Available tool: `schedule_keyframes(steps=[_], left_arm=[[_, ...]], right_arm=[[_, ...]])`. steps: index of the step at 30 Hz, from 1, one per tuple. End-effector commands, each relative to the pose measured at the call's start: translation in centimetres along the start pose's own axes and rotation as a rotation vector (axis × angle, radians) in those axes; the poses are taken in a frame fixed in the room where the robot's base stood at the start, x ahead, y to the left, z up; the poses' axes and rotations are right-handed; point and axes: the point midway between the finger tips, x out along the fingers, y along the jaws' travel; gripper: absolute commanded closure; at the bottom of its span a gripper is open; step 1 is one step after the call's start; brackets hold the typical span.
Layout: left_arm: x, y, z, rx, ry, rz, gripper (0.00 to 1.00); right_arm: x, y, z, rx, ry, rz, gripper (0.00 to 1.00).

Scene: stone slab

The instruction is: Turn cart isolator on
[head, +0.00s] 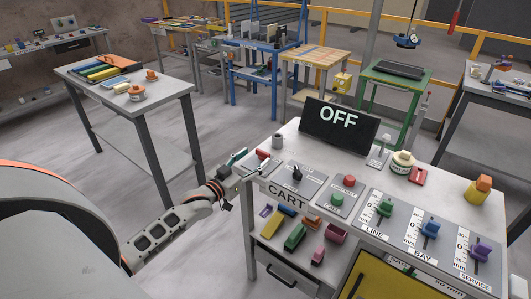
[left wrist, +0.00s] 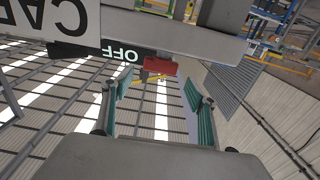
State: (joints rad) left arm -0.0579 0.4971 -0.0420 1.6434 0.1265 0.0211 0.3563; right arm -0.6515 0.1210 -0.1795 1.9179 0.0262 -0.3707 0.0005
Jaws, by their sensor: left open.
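The slab bench has a plate with a black-handled switch (head: 297,174) just behind the CART label (head: 286,196). A black display (head: 340,122) behind it reads OFF. The CART lettering also shows upside down at the upper left of the left wrist view (left wrist: 52,20), with the OFF display (left wrist: 122,54) beside it. My left gripper (head: 238,163) is at the bench's left front corner, to the left of the switch and apart from it. In the left wrist view its teal fingers (left wrist: 158,92) are spread with nothing between them. My right gripper is not in view.
A red object (head: 263,155) lies on the bench's left edge, close to my left gripper. Right of the switch are a red and green button plate (head: 344,191) and green, blue and purple sliders. Coloured blocks lie on the shelf below. Floor left of the bench is clear.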

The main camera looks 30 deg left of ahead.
Motion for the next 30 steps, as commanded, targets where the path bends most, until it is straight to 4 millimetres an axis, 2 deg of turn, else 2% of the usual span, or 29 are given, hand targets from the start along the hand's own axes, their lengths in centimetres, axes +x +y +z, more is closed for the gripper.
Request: schedule_keyframes(steps=[3,10,15,23,27,28,30], left_arm=[[1.9,0.0,-0.1,0.0,0.001,0.0,0.42],[4.5,0.1,0.0,-0.001,0.0,0.0,0.42],[5.3,0.1,0.0,0.0,0.0,0.0,0.42],[5.4,0.1,0.1,0.0,-0.001,0.001,0.42],[5.4,0.1,0.1,0.0,-0.001,0.001,0.75],[5.4,0.1,0.1,0.0,-0.001,0.001,0.81],[5.4,0.1,0.1,0.0,-0.001,0.001,0.81]], right_arm=[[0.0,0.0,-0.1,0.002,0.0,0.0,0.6],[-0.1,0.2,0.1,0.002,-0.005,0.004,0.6],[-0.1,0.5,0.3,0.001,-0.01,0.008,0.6],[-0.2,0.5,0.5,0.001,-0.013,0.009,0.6],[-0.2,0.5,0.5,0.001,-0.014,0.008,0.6],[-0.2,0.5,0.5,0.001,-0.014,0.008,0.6],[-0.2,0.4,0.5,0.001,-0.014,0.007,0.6]])
